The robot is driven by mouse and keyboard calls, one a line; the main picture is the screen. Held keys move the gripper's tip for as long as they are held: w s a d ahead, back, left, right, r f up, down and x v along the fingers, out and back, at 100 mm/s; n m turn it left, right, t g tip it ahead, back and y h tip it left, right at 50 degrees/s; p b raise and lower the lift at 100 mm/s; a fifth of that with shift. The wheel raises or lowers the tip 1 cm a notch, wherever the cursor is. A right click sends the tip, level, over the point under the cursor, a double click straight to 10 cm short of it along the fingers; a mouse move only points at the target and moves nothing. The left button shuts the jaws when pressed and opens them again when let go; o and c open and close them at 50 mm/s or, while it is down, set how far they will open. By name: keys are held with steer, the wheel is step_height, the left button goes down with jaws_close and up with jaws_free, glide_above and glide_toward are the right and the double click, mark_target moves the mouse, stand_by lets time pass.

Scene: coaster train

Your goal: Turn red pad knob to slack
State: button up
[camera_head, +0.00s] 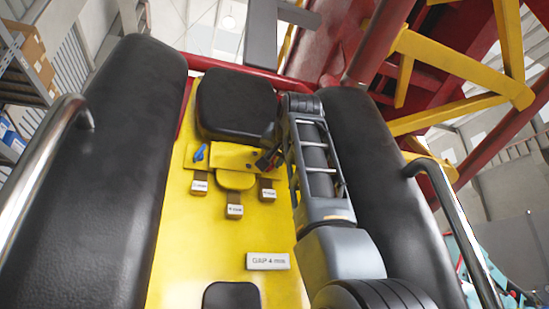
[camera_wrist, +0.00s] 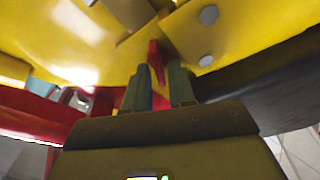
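The red pad knob (camera_wrist: 156,58) shows in the wrist view as a narrow red lever on a yellow plate, just past my fingertips. My gripper (camera_wrist: 160,85) has its two fingers apart, with the lever's lower end in line with the gap between them. I cannot tell whether either finger touches it. In the head view my gripper (camera_head: 267,158) is at the right end of the yellow bracket (camera_head: 235,157), below the black headrest pad. It mostly hides the red knob there. The small label wording is too blurred to read.
A blue knob (camera_head: 200,153) sits at the bracket's left end. Labelled tabs hang below, and a "GAP 4 mm" plate (camera_head: 268,261) is lower on the yellow panel. Black side bolsters (camera_head: 125,175) flank the panel, with metal grab rails (camera_head: 35,165) outside them.

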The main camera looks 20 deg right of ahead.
jaws_close()
steer(key=shift+n, duration=0.7)
steer(key=shift+o, duration=2.3)
jaws_free()
steer(key=s+b, duration=0.3)
steer(key=s, duration=0.4)
steer(key=shift+s+a, duration=0.35)
steer(key=shift+s, duration=0.05)
